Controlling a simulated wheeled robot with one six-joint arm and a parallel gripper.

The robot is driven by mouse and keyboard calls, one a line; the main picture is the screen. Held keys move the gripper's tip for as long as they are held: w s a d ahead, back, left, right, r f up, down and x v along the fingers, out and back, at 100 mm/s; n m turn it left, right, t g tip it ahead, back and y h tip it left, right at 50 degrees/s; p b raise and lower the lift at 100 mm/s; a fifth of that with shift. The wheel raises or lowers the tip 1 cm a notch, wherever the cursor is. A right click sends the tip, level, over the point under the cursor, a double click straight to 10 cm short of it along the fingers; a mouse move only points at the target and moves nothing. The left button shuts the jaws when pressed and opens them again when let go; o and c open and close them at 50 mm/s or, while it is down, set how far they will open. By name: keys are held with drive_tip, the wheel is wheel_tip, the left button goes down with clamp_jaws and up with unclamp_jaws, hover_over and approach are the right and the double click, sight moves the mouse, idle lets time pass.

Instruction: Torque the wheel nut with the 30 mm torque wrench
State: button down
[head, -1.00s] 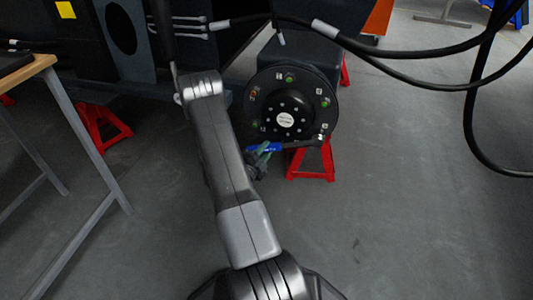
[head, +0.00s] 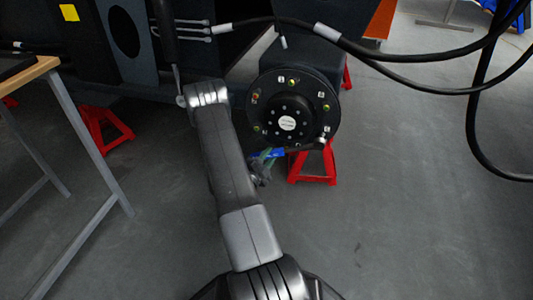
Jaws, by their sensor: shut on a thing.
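The round black wheel hub (head: 289,108) faces me at the centre, with several nuts and small tags around its rim. Some nuts look green or yellow and one at the left (head: 256,97) looks reddish. The torque wrench (head: 300,149) has a blue handle and a dark shaft, and lies nearly level below the hub. Its bright head is at the hub's lower right edge, just below a nut (head: 326,130). I cannot tell whether it is seated on a nut. My gripper (head: 263,163) is shut on the wrench's handle end, partly hidden by my arm.
A red stand (head: 313,165) is close behind and below the wrench. Black hoses (head: 400,55) hang across the upper right. A wooden-topped table (head: 42,66) stands at the left, with another red stand (head: 104,128) near it.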

drive_tip(key=s+d+f+n+t+y, duration=0.1)
drive_tip(key=s+d+f+n+t, duration=0.1)
drive_tip(key=d+f+n, duration=0.5)
drive_tip(key=shift+f+n, duration=0.4)
drive_tip(key=shift+f, duration=0.15)
drive_tip(key=shift+w+r, duration=0.1)
